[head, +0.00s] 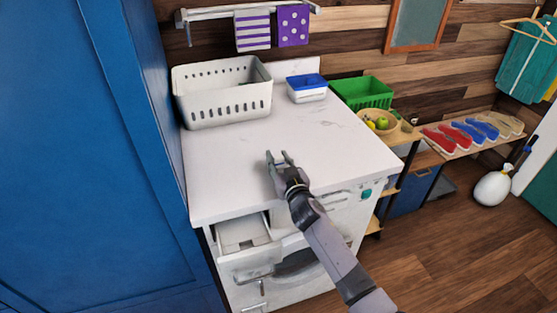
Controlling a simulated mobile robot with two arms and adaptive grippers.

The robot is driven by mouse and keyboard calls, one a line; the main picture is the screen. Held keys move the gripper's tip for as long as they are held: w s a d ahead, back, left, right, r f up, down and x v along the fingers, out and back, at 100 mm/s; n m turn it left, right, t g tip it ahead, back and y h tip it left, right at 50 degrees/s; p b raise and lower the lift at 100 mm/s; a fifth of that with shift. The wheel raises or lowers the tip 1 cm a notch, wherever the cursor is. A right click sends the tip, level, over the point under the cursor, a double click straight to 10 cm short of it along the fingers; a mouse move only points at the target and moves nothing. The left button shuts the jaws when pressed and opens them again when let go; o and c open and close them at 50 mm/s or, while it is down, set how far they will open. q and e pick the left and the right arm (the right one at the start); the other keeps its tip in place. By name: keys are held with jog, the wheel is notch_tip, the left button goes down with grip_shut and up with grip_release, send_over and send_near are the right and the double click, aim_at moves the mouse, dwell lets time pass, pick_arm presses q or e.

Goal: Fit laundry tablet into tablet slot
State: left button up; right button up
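My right gripper (279,156) is over the front part of the white worktop, its two fingers apart with no object clearly visible between them. An open white drawer (238,234) sticks out of the white washing machine (340,215) under the worktop, left of my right arm. I cannot make out a tablet slot inside the drawer at this size. I cannot pick out a laundry tablet anywhere. A small white tub with a blue lid (308,82) stands at the back of the worktop; its contents are hidden. My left gripper is not in view.
A white perforated basket (222,101) fills the worktop's back left. A green crate (366,93) and a fruit bowl (380,122) stand to the right. A tall blue cabinet (90,150) bounds the left. The middle of the worktop (235,155) is clear.

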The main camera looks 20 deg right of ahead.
jog(key=shift+o, duration=1.4)
pick_arm(q)
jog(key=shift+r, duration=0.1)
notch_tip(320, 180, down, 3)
jog(key=b, duration=0.2)
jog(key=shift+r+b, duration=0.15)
jog(key=shift+b, duration=0.15)
pick_arm(e)
jog(key=s+r, duration=0.1)
jog(key=s, duration=1.6)
jog(key=shift+s+d+r, duration=0.2)
jog(key=shift+d+r, duration=0.1)
